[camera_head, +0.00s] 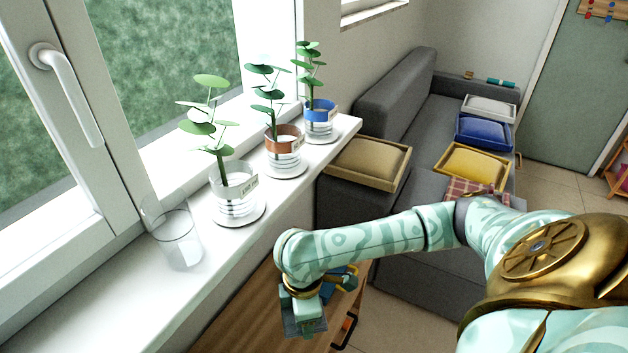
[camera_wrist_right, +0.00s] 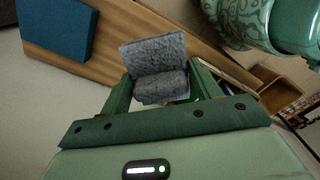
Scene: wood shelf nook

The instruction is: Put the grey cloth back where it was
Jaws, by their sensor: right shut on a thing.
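The grey cloth (camera_wrist_right: 157,60) is a folded, textured piece between the two green fingers of my right gripper (camera_wrist_right: 160,88) in the right wrist view. The gripper is shut on it. In the head view my right arm comes in from the right, and the right gripper (camera_head: 304,322) hangs low at bottom centre, over or near a wooden top (camera_head: 240,310) below the windowsill. The cloth is hard to make out there. My left gripper is not in view.
The windowsill (camera_head: 110,307) holds a clear glass (camera_head: 177,240) and three potted plants with white (camera_head: 233,185), brown (camera_head: 283,145) and blue (camera_head: 320,112) bands. A grey sofa (camera_head: 392,88) with cushion trays stands behind. A blue block (camera_wrist_right: 58,28) shows in the wrist view.

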